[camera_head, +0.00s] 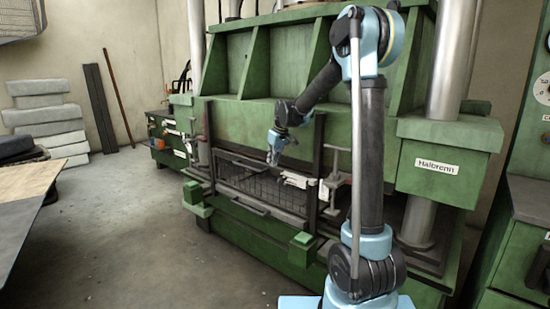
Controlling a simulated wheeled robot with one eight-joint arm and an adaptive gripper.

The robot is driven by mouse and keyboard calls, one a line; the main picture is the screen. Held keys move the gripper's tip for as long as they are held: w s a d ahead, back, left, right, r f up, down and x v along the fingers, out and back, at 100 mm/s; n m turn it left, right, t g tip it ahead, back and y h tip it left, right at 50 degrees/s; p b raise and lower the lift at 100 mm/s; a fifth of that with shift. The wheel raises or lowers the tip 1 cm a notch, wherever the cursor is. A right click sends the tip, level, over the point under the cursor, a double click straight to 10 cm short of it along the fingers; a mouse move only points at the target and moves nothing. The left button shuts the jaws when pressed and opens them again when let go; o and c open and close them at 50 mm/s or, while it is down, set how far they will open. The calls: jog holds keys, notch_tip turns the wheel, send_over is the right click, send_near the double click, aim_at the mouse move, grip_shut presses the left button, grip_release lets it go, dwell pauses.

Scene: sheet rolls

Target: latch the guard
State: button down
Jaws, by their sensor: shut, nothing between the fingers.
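The guard (258,187) is a dark wire-mesh panel in a black frame, low on the front of the green press. A bar handle (249,207) runs along its lower part. A pale latch-like fitting (298,180) sits at the guard's right side by the black upright. My gripper (273,158) is shut and empty, pointing down in front of the guard's upper edge, left of the fitting. At this size I cannot tell whether it touches the guard. My arm hides part of the press to the right.
The green press (270,112) fills the middle, with a grey column (418,222) at right. A table (30,190) stands at left. Stacked pale slabs (48,115) stand by the back wall. The floor (130,220) between table and press is clear.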

jog(key=shift+s+d+f, duration=0.25)
jog(key=shift+s+f, duration=0.05)
jog(key=shift+f, duration=0.55)
jog(key=shift+s+d+f, duration=0.25)
jog(key=shift+f, duration=0.65)
jog(key=shift+s+d+f, duration=0.25)
jog(key=shift+s+f, duration=0.05)
jog(key=shift+f, duration=0.55)
jog(key=shift+s, duration=0.1)
